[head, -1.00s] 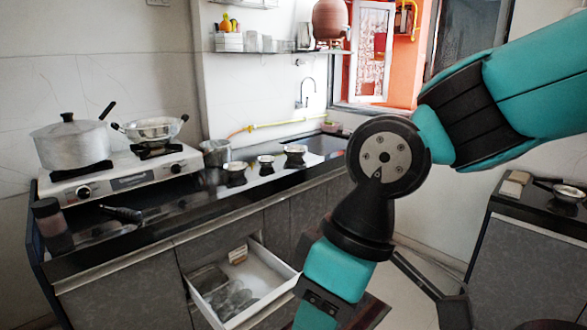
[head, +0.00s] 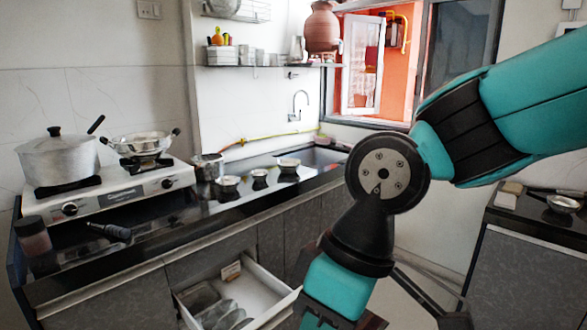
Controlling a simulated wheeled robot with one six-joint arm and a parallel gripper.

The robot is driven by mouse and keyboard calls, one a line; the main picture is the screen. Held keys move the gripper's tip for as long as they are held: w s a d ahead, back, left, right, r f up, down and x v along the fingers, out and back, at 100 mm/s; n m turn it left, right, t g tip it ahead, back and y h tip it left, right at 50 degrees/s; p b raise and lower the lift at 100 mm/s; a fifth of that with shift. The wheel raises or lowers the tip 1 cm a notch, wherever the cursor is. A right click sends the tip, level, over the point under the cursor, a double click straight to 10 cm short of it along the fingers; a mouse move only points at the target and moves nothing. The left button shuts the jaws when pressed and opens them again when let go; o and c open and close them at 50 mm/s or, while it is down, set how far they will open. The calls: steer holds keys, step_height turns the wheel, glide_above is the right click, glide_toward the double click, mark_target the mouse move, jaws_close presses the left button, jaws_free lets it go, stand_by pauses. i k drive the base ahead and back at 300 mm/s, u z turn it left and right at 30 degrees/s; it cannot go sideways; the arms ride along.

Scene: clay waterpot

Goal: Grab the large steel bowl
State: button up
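Several steel vessels stand on the black counter. A steel pot (head: 207,168) is beside the stove, and to its right are a steel bowl (head: 228,185), a smaller bowl (head: 260,177) and another steel bowl (head: 289,166) near the sink. A wide two-handled steel pan (head: 140,146) sits on the stove's right burner. I cannot tell for certain which is the large steel bowl. My arm comes in from the right and bends down across the middle, apart from the bowls in the picture. My gripper is not visible; the arm runs out at the bottom edge.
A lidded pot (head: 58,161) is on the stove (head: 120,196). A dark jar (head: 33,236) stands at the counter's left front. An open drawer (head: 262,292) juts out below the counter (head: 190,222). A second counter (head: 530,215) is at right. A clay pot (head: 322,30) is on the shelf.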

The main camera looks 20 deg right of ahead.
mark_target(289, 167)
steer(key=z, duration=0.65)
steer(key=i, duration=0.8)
steer(key=z, duration=0.9)
steer(key=i, duration=1.8)
steer(key=u, duration=1.35)
steer(key=i, duration=0.85)
steer(key=u, duration=0.8)
